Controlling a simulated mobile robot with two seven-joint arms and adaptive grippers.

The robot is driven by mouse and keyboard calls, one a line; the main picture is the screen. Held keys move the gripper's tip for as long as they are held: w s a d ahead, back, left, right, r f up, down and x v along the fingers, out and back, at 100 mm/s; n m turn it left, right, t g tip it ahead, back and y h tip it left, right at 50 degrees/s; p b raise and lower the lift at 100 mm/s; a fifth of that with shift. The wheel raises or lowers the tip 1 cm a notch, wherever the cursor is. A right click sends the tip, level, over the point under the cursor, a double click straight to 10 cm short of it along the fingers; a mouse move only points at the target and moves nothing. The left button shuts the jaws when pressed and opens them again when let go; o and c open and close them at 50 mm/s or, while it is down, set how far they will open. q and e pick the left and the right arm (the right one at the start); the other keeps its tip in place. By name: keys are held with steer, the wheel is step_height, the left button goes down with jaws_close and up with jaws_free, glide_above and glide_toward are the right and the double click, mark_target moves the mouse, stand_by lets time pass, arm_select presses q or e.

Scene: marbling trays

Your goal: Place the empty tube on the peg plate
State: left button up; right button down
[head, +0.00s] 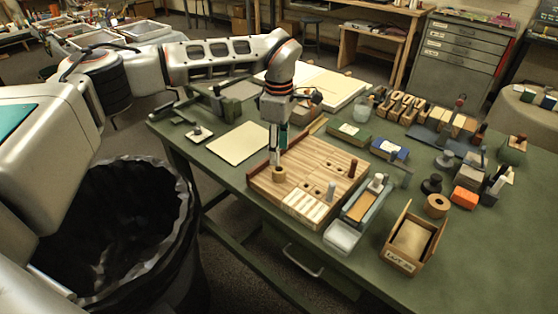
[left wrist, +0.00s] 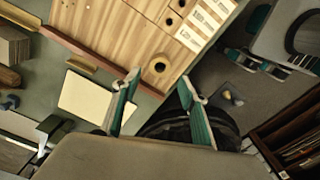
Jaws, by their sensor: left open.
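A short tan tube (head: 279,174) stands upright near the left corner of a wooden board (head: 318,158). From above in the left wrist view, the tube (left wrist: 159,67) shows a dark open middle. My left gripper (head: 276,160) points down at the tube, its fingertips close above or beside it. In the left wrist view the fingers (left wrist: 159,82) are spread with nothing between them, and the tube shows just beyond the tips. The board has dark holes, a dark red peg (head: 353,167) and a grey-blue peg (head: 330,191). I cannot tell which part is the peg plate. My right gripper is out of view.
A pale striped insert (head: 303,209) lies at the board's front. A blue-grey tray (head: 361,204), a labelled wooden box (head: 413,238) and a tan roll (head: 437,206) stand to the right. A cream sheet (head: 239,143) lies left of the board. A black-lined bin (head: 125,230) stands below the table.

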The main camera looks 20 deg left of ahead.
arm_select(q)
step_height(320, 180, up, 6)
stand_by(0.6)
